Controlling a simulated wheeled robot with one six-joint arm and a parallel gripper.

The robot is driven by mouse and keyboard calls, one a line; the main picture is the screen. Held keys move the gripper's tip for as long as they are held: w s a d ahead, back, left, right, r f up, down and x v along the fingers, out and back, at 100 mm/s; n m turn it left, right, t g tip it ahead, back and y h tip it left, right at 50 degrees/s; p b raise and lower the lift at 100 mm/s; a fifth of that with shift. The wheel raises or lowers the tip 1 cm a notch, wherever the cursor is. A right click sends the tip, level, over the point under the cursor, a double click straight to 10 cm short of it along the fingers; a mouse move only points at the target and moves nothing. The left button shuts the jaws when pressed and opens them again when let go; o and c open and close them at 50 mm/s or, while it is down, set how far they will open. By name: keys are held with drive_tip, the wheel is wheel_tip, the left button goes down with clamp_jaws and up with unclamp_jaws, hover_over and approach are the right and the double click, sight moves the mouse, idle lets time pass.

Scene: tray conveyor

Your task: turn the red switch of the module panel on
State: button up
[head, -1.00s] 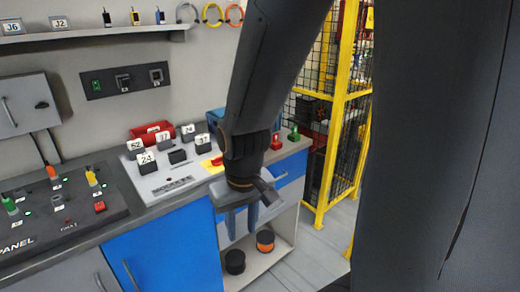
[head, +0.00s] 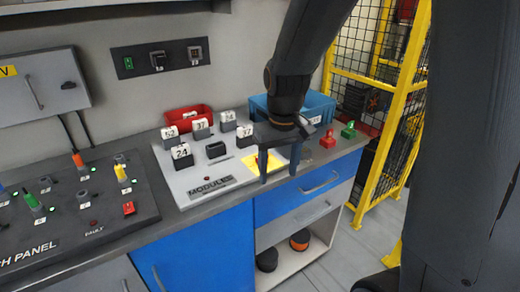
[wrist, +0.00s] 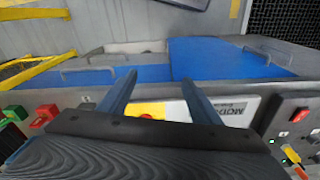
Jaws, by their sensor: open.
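The module panel (head: 215,190) is a white slab on the counter with several numbered dark blocks. A yellow plate (head: 250,162) lies at its right end. The red switch is hidden in the head view behind my gripper. In the wrist view a red piece (wrist: 150,117) shows on yellow, partly cut off by my gripper's body; I take it for the switch, but its position cannot be told. My gripper (head: 279,176) is open and empty, its fingers pointing down at the panel's right end. Its two fingers also show in the wrist view (wrist: 158,78). No contact is visible.
A dark switch panel (head: 70,228) with coloured levers and a red button stands left. A red bin (head: 188,115) and a blue bin (head: 318,105) stand behind. Red (head: 328,139) and green (head: 348,130) pieces sit right. A yellow-framed cage (head: 408,120) bounds the right side.

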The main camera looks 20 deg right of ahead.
drive_tip(key=w+r, duration=0.1)
drive_tip(key=w, duration=0.4)
drive_tip(key=w+n, duration=0.1)
drive_tip(key=w, duration=0.4)
drive_tip(key=w+r+n+g+b, duration=0.1)
drive_tip(key=w, duration=0.5)
drive_tip(key=shift+r, duration=0.35)
drive_tip(key=shift+w+f+p, duration=0.1)
drive_tip(key=shift+f+p, duration=0.9)
drive_tip(key=shift+f, duration=2.8)
drive_tip(key=c, duration=1)
drive_tip(key=shift+c, duration=0.2)
